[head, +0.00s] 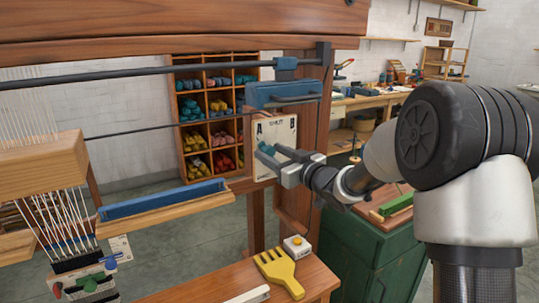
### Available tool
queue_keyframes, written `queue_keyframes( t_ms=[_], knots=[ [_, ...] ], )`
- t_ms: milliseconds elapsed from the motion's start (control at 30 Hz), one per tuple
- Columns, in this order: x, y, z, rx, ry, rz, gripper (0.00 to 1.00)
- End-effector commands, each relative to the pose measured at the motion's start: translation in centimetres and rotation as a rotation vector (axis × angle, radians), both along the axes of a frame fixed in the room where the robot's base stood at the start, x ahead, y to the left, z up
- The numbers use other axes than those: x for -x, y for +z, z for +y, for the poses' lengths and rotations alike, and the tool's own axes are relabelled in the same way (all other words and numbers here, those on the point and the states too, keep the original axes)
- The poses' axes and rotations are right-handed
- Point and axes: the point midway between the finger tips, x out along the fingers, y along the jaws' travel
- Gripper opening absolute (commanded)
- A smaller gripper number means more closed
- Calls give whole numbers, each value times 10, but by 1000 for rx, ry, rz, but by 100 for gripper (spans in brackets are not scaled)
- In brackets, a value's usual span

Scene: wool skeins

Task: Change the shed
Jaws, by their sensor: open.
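A wooden loom fills the left, with a wooden block (40,167) holding pale heddle cords and warp threads. Two dark rods (140,72) run across it to the wooden post (312,130) on the right. A blue block (284,93) sits on the post side, below the upper rod.
A blue-edged wooden tray (165,204) lies left of my gripper. Below, a wooden bench (225,281) carries a yellow comb (278,272) and a white box with a yellow button (297,246). A green cabinet (365,262) stands right, under my arm. Shelves of skeins (175,122) are behind.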

Motion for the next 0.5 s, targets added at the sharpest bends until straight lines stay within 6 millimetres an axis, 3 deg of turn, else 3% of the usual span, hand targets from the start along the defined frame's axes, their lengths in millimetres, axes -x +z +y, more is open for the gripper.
queue_keyframes(
  t_ms=[433, 500],
  knots=[
    [-11, 0, 9, -1, -1, 1, 46],
    [-11, 0, 9, -1, -1, 1, 38]
  ],
)
